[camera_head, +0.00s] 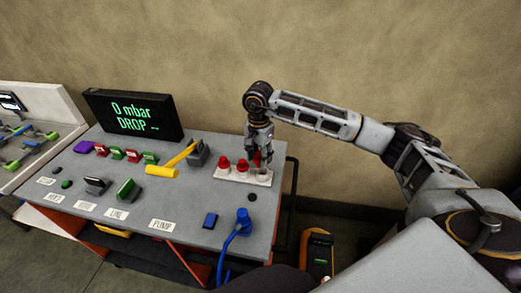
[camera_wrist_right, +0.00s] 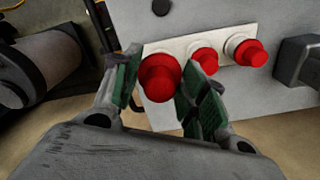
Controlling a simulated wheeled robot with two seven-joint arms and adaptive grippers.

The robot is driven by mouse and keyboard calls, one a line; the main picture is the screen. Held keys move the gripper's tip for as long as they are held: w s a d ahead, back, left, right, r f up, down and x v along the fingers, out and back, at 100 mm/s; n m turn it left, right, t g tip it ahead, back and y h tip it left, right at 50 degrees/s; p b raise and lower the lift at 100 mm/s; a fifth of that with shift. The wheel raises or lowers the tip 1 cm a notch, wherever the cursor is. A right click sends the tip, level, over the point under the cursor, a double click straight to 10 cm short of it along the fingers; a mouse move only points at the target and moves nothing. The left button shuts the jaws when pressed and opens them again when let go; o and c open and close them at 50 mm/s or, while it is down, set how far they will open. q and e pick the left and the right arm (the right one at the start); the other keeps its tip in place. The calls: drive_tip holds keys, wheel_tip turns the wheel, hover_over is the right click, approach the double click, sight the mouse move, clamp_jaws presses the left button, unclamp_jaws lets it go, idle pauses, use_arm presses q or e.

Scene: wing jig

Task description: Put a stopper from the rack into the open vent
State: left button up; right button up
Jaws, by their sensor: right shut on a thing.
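My right gripper (camera_head: 259,150) is shut on a red stopper (camera_head: 257,159) at the right end of the white rack (camera_head: 232,174). The held stopper (camera_wrist_right: 160,80) shows between the green finger pads in the right wrist view. In the head view it appears just above a pale round seat; I cannot tell whether it is fully clear. Two other red stoppers, the left one (camera_head: 224,162) and the middle one (camera_head: 242,166), stand in the rack. Several small dark round spots lie on the panel, including one at right (camera_head: 280,197); I cannot tell which is the open vent. My left gripper is out of view.
The grey bench (camera_head: 190,205) carries a yellow-handled lever (camera_head: 175,162), a blue plug with cable (camera_head: 242,220), a blue switch (camera_head: 210,220) and several coloured blocks. A display (camera_head: 134,115) reads "0 mbar DROP". A dark rail runs along the bench's right side.

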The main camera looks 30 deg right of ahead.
drive_tip(key=s+a+f+n, duration=0.3)
drive_tip(key=s+f+n, duration=0.1)
drive_tip(key=n, duration=0.9)
drive_tip(key=shift+s+a+f, duration=0.15)
drive_tip(key=shift+a+f, duration=0.1)
drive_tip(key=shift+f, duration=0.2)
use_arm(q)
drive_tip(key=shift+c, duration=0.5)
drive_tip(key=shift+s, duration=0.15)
use_arm(e)
drive_tip(key=shift+s+f, duration=0.1)
drive_tip(key=shift+s, duration=0.05)
